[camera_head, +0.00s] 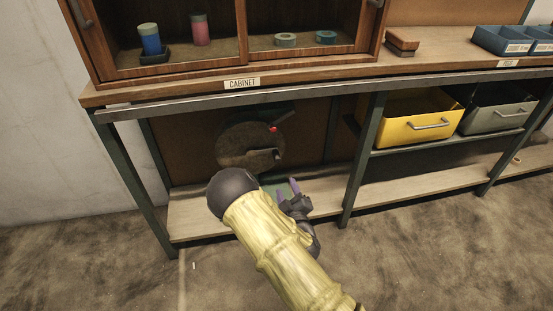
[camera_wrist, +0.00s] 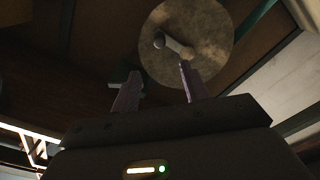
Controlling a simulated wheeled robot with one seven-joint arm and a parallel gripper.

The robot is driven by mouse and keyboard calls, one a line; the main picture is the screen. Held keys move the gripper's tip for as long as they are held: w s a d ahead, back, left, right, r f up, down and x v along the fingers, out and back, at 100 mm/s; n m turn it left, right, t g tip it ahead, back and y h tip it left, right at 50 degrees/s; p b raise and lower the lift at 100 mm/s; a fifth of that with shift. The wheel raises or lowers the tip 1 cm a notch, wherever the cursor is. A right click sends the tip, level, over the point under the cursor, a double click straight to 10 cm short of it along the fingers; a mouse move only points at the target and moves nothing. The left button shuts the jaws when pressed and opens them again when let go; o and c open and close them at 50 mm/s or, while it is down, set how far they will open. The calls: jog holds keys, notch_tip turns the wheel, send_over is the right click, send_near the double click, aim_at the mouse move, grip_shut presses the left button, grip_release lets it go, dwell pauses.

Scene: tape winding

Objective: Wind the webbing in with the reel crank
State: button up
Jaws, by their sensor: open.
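The round reel (camera_head: 236,147) is a worn grey-brown disc upright under the bench, below the cabinet. It also shows in the wrist view (camera_wrist: 209,30). Its crank (camera_wrist: 177,46) is a short pale arm with a dark round knob (camera_wrist: 159,40) left of the disc's middle. In the head view a small knob (camera_head: 277,154) shows at the disc's right. My gripper (camera_head: 288,188) is open and empty, with purple fingers below and right of the reel. In the wrist view its fingertips (camera_wrist: 158,72) are apart, below the crank knob. I cannot make out the webbing.
A red-marked dark green part (camera_head: 272,128) sits at the reel's upper right. A bench leg (camera_head: 360,160) stands right of the reel, and the lower shelf (camera_head: 190,217) runs below it. A yellow drawer bin (camera_head: 412,127) and a grey one (camera_head: 490,118) are farther right.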

aim_at(277, 161)
jog(key=b+x, duration=0.6)
jog(key=x, duration=0.9)
jog(key=shift+w+f, duration=0.1)
jog(key=shift+w, duration=0.35)
jog(key=shift+a, duration=0.1)
grip_shut()
